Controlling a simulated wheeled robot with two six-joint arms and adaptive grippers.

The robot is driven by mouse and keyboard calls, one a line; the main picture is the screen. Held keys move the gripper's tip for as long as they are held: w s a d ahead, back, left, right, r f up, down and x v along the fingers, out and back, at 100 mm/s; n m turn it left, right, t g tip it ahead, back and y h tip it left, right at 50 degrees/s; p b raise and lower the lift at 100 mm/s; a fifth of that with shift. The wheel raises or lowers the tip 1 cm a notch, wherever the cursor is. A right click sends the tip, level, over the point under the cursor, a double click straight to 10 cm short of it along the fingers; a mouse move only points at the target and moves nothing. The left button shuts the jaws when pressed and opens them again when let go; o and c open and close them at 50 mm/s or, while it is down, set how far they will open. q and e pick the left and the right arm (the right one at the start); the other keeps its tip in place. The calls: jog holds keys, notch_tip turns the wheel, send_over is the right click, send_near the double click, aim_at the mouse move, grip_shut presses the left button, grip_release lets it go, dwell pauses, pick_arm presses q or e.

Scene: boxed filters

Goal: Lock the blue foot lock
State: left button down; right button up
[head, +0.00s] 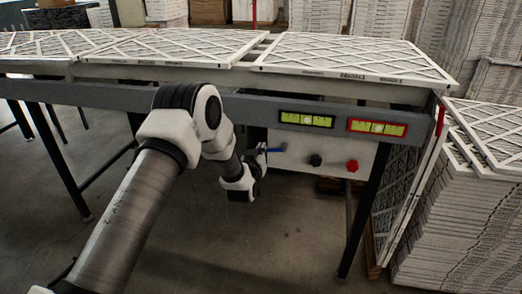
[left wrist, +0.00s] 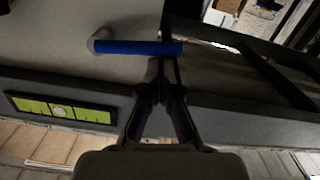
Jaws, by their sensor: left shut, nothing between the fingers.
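The blue foot lock (head: 275,150) shows in the head view as a small blue lever on the white panel under the table, partly hidden by my left gripper (head: 262,160). In the left wrist view the blue lever (left wrist: 138,47) is a straight bar lying crosswise, with a round pale mount at its left end. My left gripper (left wrist: 166,62) is shut and empty. Its fingertips are at the lever's free right part; I cannot tell whether they touch it. My right gripper is in neither view.
A black knob (head: 315,160) and a red knob (head: 352,166) sit on the same panel, right of the blue lever. Two spirit levels (head: 307,119) (head: 377,128) are on the grey table rail (head: 250,105) above. Stacked filters (head: 470,220) stand at right.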

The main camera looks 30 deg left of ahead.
pick_arm(q)
jog(key=shift+f+n+b, duration=0.35)
jog(key=shift+n+b, duration=0.05)
jog(key=f+n+b, duration=0.2)
jog(key=n+b, duration=0.1)
jog(key=d+f+n+b, duration=0.1)
jog(key=f+n+b, duration=0.1)
jog(key=n+b, duration=0.1)
jog(key=d+f+n+b, duration=0.1)
jog(key=f+n+b, duration=0.1)
jog(key=n+b, duration=0.1)
jog(key=shift+w+d+n+t+h, duration=0.15)
jog(key=shift+w+n+t+h, duration=0.2)
jog(key=shift+n, duration=0.35)
jog(key=n+b, duration=0.1)
jog(key=d+n, duration=0.1)
jog(key=n, duration=0.1)
jog(key=shift+w+d+f+b, duration=0.2)
jog(key=shift+d+f+b, duration=0.05)
jog(key=shift+f+b, duration=0.15)
jog(key=shift+w+d+f, duration=0.1)
jog(key=shift+d, duration=0.35)
